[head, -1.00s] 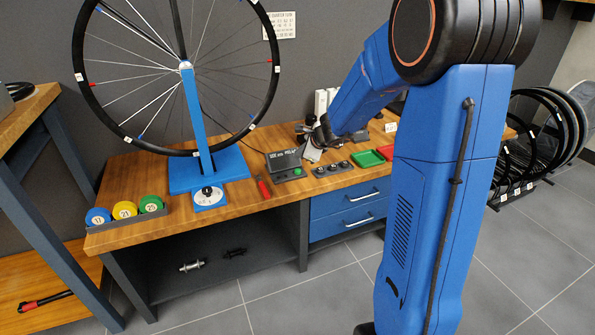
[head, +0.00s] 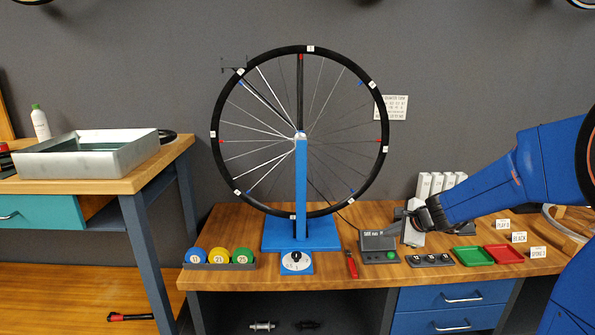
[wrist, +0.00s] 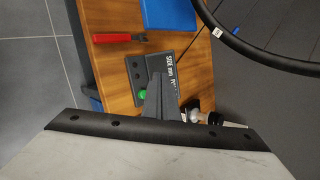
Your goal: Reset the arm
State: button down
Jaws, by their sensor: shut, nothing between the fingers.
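My blue arm comes in from the right in the head view. My gripper (head: 413,236) is at its end, over the workbench (head: 345,273), beside a grey box with a green button (head: 380,246). In the wrist view my gripper (wrist: 157,82) has its dark fingers together with nothing held. There the fingers overlap the box with the green button (wrist: 140,72) in the picture. I cannot tell whether they touch it.
A spoked wheel (head: 384,150) stands on a blue stand (head: 302,190) left of my gripper. A red-handled tool (head: 351,265), a green tray (head: 472,256) and a red tray (head: 503,254) lie on the bench. White boxes (head: 437,182) stand behind. A metal tub (head: 108,160) is far left.

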jog(key=s+a+r+n+g+y, duration=0.1)
jog(key=s+a+r+n, duration=0.25)
jog(key=s+n, duration=0.45)
jog(key=s+a+r+n+g, duration=0.15)
jog(key=s+a+n, duration=0.25)
jog(key=s, duration=0.8)
jog(key=s+d+n+h, duration=0.2)
jog(key=s+n, duration=0.2)
jog(key=s, duration=0.5)
jog(key=s+d+f+n+g+h, duration=0.1)
jog(key=s+d+n+h, duration=0.1)
jog(key=s, duration=0.8)
jog(key=d+n, duration=0.1)
jog(key=n, duration=0.1)
jog(key=shift+f+n, duration=0.25)
jog(key=shift+n, duration=0.05)
jog(key=shift+s, duration=0.1)
